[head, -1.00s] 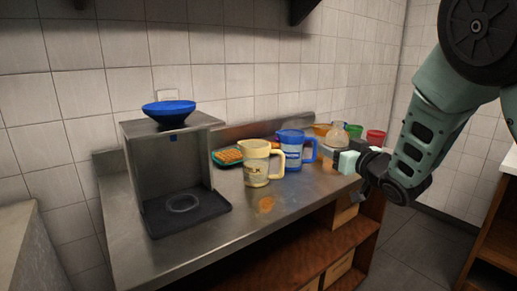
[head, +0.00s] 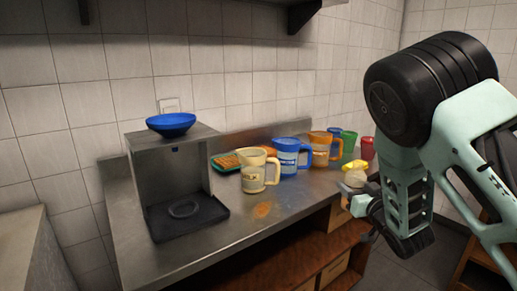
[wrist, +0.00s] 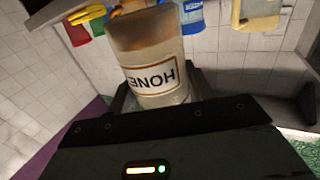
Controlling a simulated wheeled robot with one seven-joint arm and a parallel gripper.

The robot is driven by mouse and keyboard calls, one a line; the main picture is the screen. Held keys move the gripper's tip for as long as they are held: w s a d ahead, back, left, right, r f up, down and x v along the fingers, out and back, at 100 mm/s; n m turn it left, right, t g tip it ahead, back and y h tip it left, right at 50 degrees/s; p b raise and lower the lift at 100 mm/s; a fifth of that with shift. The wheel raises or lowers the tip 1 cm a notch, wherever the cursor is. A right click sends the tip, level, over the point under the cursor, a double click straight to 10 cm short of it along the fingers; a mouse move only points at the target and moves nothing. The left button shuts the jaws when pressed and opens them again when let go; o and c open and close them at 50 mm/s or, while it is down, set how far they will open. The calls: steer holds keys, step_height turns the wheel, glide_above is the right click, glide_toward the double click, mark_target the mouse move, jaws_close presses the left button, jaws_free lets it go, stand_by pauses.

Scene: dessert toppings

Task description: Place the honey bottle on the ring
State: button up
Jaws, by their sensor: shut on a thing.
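The honey bottle (wrist: 150,65) is a clear jar with a white label and amber contents, filling the middle of the wrist view. My gripper (wrist: 160,100) is shut on it. In the head view my gripper (head: 360,205) is at the counter's front right, and only the pale rounded part of the bottle (head: 355,179) shows above it. The ring (head: 183,208) lies on the black base of the metal dispenser stand at the left, well apart from my gripper.
A cream milk jug (head: 252,172), a blue jug (head: 287,158) and an orange jug (head: 320,150) stand between ring and gripper. Green (head: 348,143) and red (head: 367,149) cups are behind. A blue bowl (head: 171,124) tops the stand (head: 140,165). The front counter is clear.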

steer(key=s+d+f+m+h+p, duration=0.2)
steer(key=s+d+f+h+p, duration=0.15)
steer(key=d, duration=0.25)
steer(key=s+f+b, duration=0.1)
steer(key=s+f, duration=1.5)
steer(key=f, duration=0.1)
steer(key=shift+s+d+f, duration=0.1)
steer(key=shift+d+f, duration=0.05)
